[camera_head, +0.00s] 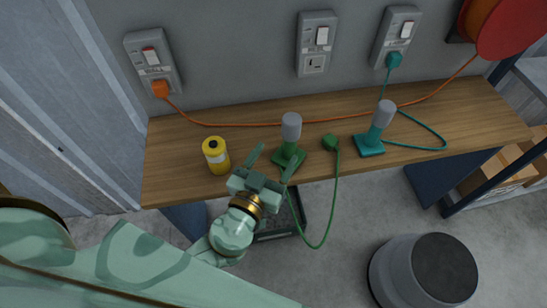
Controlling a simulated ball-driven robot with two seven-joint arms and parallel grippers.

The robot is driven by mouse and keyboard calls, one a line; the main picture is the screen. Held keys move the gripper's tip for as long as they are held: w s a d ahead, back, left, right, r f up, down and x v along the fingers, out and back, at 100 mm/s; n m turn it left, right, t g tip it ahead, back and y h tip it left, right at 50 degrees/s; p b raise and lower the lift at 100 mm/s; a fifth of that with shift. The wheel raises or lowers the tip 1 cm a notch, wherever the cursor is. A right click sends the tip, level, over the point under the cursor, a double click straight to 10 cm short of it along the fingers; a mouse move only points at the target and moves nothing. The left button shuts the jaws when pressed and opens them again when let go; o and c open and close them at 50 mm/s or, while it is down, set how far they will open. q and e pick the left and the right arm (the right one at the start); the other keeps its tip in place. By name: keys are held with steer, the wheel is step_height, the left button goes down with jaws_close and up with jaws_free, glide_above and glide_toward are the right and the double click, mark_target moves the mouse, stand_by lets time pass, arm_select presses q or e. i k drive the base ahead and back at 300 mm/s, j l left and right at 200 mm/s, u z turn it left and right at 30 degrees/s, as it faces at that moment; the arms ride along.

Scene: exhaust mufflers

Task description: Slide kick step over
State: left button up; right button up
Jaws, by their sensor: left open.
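The kick step (399,278), a round grey drum with a black top, stands on the floor at the lower right. My left gripper (274,159) is open at the bench's front edge, left of the kick step and well apart from it. Its fingers point away from me toward a green tool with a grey top (291,130). I cannot tell whether they touch that tool. My right gripper does not show.
A wooden bench (240,115) runs along the wall. It bears a yellow can (216,156), a teal tool (372,140) and a green plug (330,142) whose cord hangs over the front. A dark tray (277,236) lies below. Shelving (490,185) stands at right.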

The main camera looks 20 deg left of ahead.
mark_target(433, 269)
steer(key=z, duration=1.5)
